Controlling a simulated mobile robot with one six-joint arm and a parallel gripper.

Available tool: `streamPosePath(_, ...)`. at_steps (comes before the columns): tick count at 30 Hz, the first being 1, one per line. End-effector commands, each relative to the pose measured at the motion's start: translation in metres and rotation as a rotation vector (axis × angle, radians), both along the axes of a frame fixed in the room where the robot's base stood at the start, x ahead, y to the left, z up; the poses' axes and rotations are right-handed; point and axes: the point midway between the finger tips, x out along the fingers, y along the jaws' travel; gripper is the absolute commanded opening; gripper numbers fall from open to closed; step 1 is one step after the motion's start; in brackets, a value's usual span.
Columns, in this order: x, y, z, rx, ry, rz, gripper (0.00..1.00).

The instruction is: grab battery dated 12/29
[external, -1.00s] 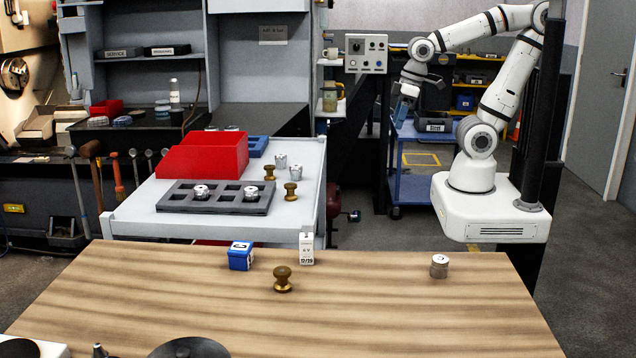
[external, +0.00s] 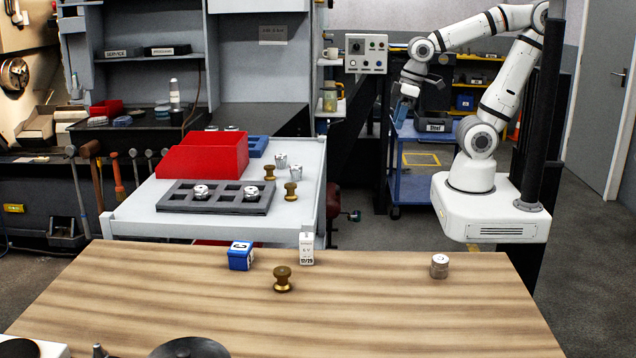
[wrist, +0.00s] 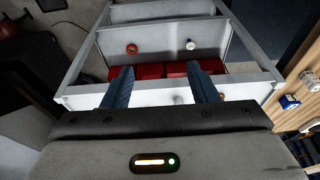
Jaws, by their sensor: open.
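The battery dated 12/29 (external: 307,249) is a small white upright block with dark print, standing near the far edge of the wooden table (external: 400,310). In the wrist view a small white block (wrist: 308,77) at the right edge seems to be the same battery. My gripper (external: 405,103) hangs at the end of the raised arm at the upper right, well away from the battery. In the wrist view my gripper (wrist: 160,82) has its two blue fingers wide apart with nothing held between them.
A blue box (external: 241,256) stands left of the battery, a brass knob (external: 283,279) in front, and a silver cylinder (external: 439,266) to the right. Behind is a white cart (external: 140,213) with a red bin (external: 205,158) and grey tray (external: 215,207). The table's right side is mostly clear.

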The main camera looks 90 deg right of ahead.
Motion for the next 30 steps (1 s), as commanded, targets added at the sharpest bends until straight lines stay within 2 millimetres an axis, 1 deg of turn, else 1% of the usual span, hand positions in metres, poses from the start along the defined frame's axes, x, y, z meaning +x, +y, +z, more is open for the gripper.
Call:
streamPosePath(8,0.002,0.001,0.001,0.000,0.001,0.007,0.53)
streamPosePath(11,0.014,0.009,0.004,0.003,0.005,0.059,0.53)
streamPosePath(14,0.041,0.026,0.011,0.009,0.011,0.171,0.53)
streamPosePath(17,0.078,0.056,0.017,0.018,0.017,0.329,0.53)
streamPosePath(18,0.093,0.069,0.018,0.020,0.016,0.397,0.53)
streamPosePath(20,0.115,0.091,0.019,0.026,0.016,0.498,0.53)
streamPosePath(21,0.128,0.107,0.018,0.030,0.014,0.564,0.53)
streamPosePath(23,0.148,0.131,0.016,0.036,0.011,0.664,0.53)
streamPosePath(24,0.160,0.148,0.014,0.040,0.008,0.729,0.53)
streamPosePath(26,0.177,0.175,0.009,0.047,0.004,0.827,0.53)
streamPosePath(27,0.188,0.194,0.004,0.051,0.000,0.894,0.53)
streamPosePath(29,0.202,0.224,-0.004,0.057,-0.008,0.991,0.53)
streamPosePath(30,0.211,0.244,-0.010,0.063,-0.014,1.056,0.53)
